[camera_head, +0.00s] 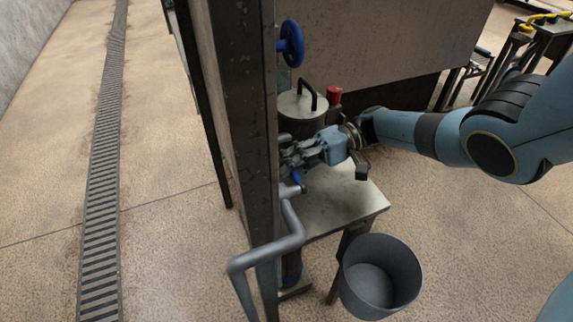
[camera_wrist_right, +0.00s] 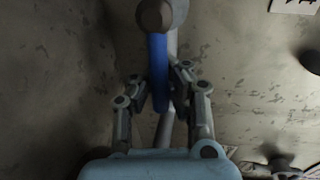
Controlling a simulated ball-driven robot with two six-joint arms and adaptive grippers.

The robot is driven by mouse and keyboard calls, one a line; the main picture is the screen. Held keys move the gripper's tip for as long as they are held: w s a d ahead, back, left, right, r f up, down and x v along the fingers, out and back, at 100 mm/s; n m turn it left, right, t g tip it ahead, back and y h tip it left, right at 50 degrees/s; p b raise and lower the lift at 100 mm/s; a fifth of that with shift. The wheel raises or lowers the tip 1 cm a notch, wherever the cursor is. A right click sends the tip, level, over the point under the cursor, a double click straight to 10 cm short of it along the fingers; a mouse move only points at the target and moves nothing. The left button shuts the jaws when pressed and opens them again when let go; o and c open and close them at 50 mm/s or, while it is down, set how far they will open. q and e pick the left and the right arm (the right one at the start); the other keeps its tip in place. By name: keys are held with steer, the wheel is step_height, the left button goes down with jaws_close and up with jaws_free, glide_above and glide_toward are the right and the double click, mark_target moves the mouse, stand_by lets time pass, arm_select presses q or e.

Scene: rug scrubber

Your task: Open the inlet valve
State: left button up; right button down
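A blue lever handle (camera_wrist_right: 158,75) hangs below a round brownish valve end (camera_wrist_right: 154,15) on a grey pipe in the right wrist view. In the head view the lever (camera_head: 297,177) shows small beside the grey pipe (camera_head: 290,215). My right gripper (camera_wrist_right: 158,80) is open, with one finger on each side of the lever. A gap shows on the left; I cannot tell whether the right finger touches it. In the head view my right gripper (camera_head: 288,155) reaches the pipe beside the dark post. A blue handwheel (camera_head: 291,43) is higher up. My left gripper is not in view.
A dark metal post (camera_head: 246,130) stands directly left of my right gripper. A metal table (camera_head: 345,204) bears a lidded pot (camera_head: 301,108) and a red object (camera_head: 333,95) close to my arm. A grey bucket (camera_head: 380,275) stands below. The floor left of the post is clear.

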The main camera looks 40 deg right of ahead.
steer(key=shift+d, duration=0.3)
steer(key=c, duration=1.5)
jaws_free()
steer(key=shift+s+d, duration=0.1)
steer(key=shift+d, duration=0.1)
steer(key=shift+o, duration=1.2)
steer(key=shift+a, duration=0.2)
steer(key=shift+d, duration=0.2)
steer(key=v, duration=0.7)
steer(key=shift+r, duration=0.1)
